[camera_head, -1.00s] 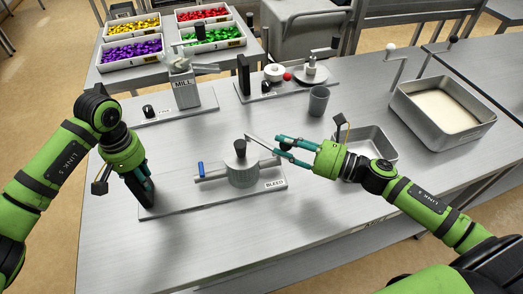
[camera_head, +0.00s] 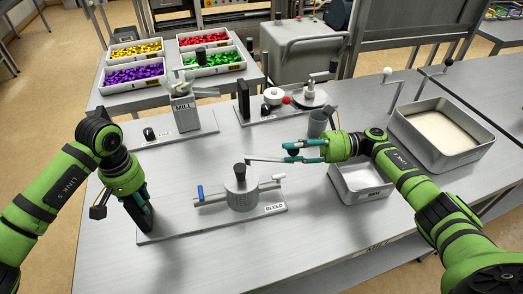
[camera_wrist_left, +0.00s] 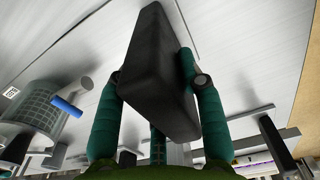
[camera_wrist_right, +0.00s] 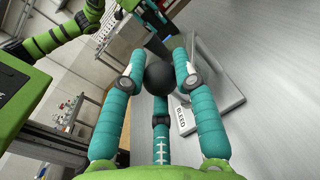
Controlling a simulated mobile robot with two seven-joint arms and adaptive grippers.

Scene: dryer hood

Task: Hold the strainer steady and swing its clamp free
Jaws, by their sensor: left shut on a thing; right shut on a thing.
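The strainer (camera_head: 241,194) is a grey ribbed cylinder with a dark knob and side pipes, upright on a flat plate (camera_head: 180,226) marked BLEED. A blue-ended pipe points left. The clamp's thin rod (camera_head: 265,160) runs from near the knob rightward to my right gripper (camera_head: 288,152). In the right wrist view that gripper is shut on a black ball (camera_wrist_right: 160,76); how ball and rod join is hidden. My left gripper (camera_head: 139,204) is shut on a black upright block (camera_head: 146,217) at the plate's left end. The block fills the left wrist view (camera_wrist_left: 160,75).
A larger pan (camera_head: 441,137) stands far right. The MILL device (camera_head: 185,108) is behind. The front table surface is clear.

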